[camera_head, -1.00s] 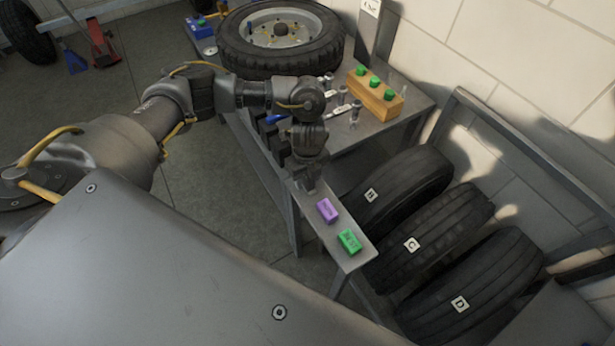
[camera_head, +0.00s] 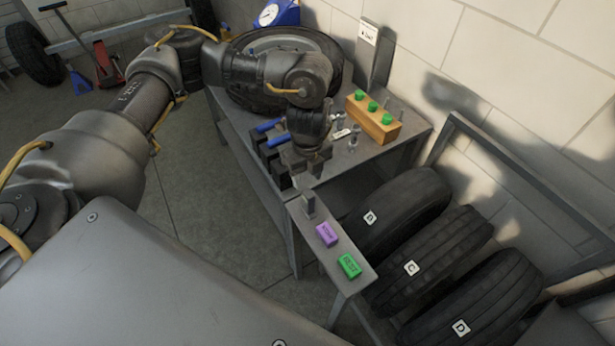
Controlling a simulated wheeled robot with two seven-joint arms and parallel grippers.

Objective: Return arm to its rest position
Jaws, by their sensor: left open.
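My left arm comes in from the left and reaches over the workbench (camera_head: 345,165). My left gripper (camera_head: 308,175) points down above the near part of the bench, close to the dark slotted holder, and is open with nothing seen between its fingers. My right gripper is not in view. A narrow shelf (camera_head: 350,284) in front of the bench carries a small grey upright piece (camera_head: 309,204), a purple block (camera_head: 327,234) and a green block (camera_head: 349,265). The gripper is apart from these.
A wheel (camera_head: 343,75) lies on the bench, partly hidden behind my arm. A wooden block with green knobs (camera_head: 373,118) stands at the bench's right. Blue-handled tools (camera_head: 270,126) sit in the holder. Several tires, one marked C (camera_head: 440,250), lean at the right. Floor (camera_head: 200,200) left of the bench is clear.

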